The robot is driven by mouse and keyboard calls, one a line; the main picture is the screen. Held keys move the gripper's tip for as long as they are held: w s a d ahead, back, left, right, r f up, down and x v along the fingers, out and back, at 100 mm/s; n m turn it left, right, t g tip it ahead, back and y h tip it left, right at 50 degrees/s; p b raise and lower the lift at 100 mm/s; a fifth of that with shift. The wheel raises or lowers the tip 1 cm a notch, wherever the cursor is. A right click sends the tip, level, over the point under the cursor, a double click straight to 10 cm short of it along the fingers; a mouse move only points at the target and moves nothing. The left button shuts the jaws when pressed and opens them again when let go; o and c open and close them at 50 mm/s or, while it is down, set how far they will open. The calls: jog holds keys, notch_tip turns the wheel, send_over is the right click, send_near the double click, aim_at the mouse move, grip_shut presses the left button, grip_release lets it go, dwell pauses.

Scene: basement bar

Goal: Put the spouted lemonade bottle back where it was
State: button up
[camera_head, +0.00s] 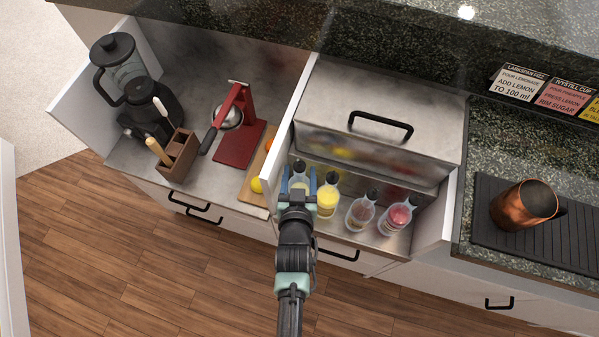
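A row of spouted bottles with dark tops stands in the steel compartment at the centre. The leftmost, a pale clear bottle (299,177) that may be the lemonade, is between the blue fingers of my gripper (298,180). The gripper reaches in from the front, one finger on each side of this bottle. Its lower part is hidden by the gripper, and I cannot tell if the fingers press on it. No label is readable.
A white divider (299,93) stands close left of my gripper. A steel box with a black handle (381,124) is behind the bottles. Left are a red press (238,140), a wooden tool holder (178,158) and a blender (130,85). A copper cup (522,207) stands right on a black mat.

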jog(key=shift+r, duration=0.1)
jog(key=shift+s+r, duration=0.1)
jog(key=shift+r, duration=0.05)
jog(key=d+p+v, duration=0.1)
jog(key=p+v, duration=0.1)
jog(key=v, duration=1)
jog(key=w+r+t, duration=0.2)
jog(key=w+r, duration=0.3)
jog(key=r, duration=0.6)
jog(key=w+d+r+t, duration=0.1)
jog(key=w+r+t, duration=0.1)
jog(key=w+r, duration=0.65)
jog(key=w+r+t, duration=0.2)
jog(key=w+r, duration=0.1)
jog(key=r, duration=1)
notch_tip(320, 180, up, 17)
jog(key=s+t, duration=0.2)
jog(key=t, duration=0.2)
jog(key=s+r+t, duration=0.2)
jog(key=s+r, duration=0.3)
jog(key=r, duration=0.4)
jog(key=s+a+r+t, duration=0.1)
jog(key=s+r, duration=0.4)
jog(key=r, duration=0.5)
jog(key=shift+s+a+n+t+y, duration=0.2)
jog(key=shift+s+n+t+y, duration=0.1)
jog(key=shift+s+t+y, duration=0.15)
jog(key=shift+w, duration=0.15)
